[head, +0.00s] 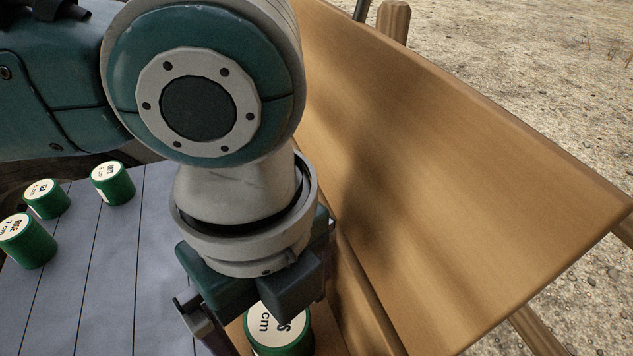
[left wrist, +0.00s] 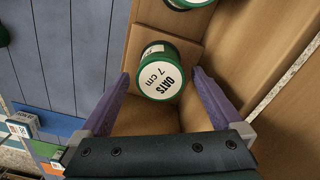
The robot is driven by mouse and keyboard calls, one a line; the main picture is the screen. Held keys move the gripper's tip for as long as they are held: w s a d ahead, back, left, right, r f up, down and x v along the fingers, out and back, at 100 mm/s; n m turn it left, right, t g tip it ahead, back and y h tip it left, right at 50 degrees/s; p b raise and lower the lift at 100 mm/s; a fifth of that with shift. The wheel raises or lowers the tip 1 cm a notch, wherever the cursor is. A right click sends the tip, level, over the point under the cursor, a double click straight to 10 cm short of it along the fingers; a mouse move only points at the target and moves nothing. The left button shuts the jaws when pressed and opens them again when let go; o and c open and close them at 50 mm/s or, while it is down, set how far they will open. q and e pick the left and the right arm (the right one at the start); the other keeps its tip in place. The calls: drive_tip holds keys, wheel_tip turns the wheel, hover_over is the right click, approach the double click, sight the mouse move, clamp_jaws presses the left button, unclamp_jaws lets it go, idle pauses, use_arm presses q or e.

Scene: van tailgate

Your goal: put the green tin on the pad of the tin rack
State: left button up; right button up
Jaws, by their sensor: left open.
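A green tin with a white lid reading "OATS 7 cm" (left wrist: 162,78) stands in a wooden compartment in the left wrist view. It also shows partly under my arm in the head view (head: 279,332). My left gripper (left wrist: 160,76) is open, with one purple finger on each side of this tin. I cannot tell whether the fingers touch it. In the head view, the gripper (head: 258,300) points down over the tin. Another green tin (left wrist: 188,3) is cut off at the top of the wrist view. I cannot make out the rack's pad for certain. My right gripper is out of view.
Several green tins (head: 28,241) stand on the grey slatted surface (head: 105,290) at left in the head view. A wooden board (head: 450,170) slopes along the right. Coloured patches (left wrist: 58,127) and a small labelled block (left wrist: 22,120) lie at lower left in the wrist view.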

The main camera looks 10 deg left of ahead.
use_arm(q)
wheel_tip(320, 180, up, 10)
drive_tip(key=p, duration=0.2)
